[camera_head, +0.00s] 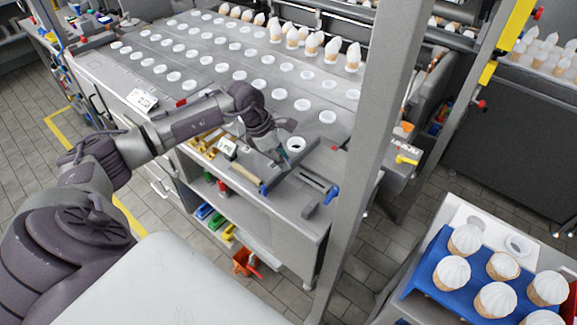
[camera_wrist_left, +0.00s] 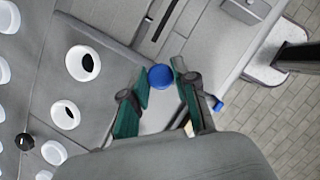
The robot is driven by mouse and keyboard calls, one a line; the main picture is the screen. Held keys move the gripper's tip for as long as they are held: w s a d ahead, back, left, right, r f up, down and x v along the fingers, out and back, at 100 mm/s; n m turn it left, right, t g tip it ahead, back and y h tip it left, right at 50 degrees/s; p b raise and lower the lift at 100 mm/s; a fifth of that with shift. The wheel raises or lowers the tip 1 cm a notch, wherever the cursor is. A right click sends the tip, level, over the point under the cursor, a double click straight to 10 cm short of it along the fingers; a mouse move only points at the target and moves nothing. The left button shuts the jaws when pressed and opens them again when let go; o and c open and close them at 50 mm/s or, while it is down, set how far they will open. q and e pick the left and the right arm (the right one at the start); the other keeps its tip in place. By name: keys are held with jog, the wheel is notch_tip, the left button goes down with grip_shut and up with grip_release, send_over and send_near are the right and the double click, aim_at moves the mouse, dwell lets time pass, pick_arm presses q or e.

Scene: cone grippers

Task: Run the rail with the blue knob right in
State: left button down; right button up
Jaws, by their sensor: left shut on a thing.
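The blue knob (camera_wrist_left: 160,77) shows as a round blue disc between the fingertips of my left gripper (camera_wrist_left: 161,80) in the left wrist view. The green-padded fingers are shut on it from both sides. In the head view my left gripper (camera_head: 277,152) is over the front right of the grey worktop, and it hides the knob there. A grey slotted strip (camera_head: 313,180) lies just right of the gripper, with a blue piece (camera_head: 331,193) at its front end. The rail under the knob is mostly hidden by the gripper. My right gripper is not in view.
The worktop carries rows of white-rimmed holes (camera_head: 282,93), with cones (camera_head: 312,45) at the back. A grey post (camera_head: 358,170) stands close on the right. A blue tray (camera_head: 420,270) with cones is at the lower right. Bins sit on the shelf below.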

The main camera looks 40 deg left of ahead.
pick_arm(q)
jog(key=c, duration=0.9)
grip_release()
jog(key=shift+r, duration=0.1)
jog(key=shift+a+r, duration=0.1)
jog(key=shift+r, duration=0.15)
jog(key=v, duration=1.1)
jog(key=shift+s+r, duration=0.15)
jog(key=shift+s, duration=0.05)
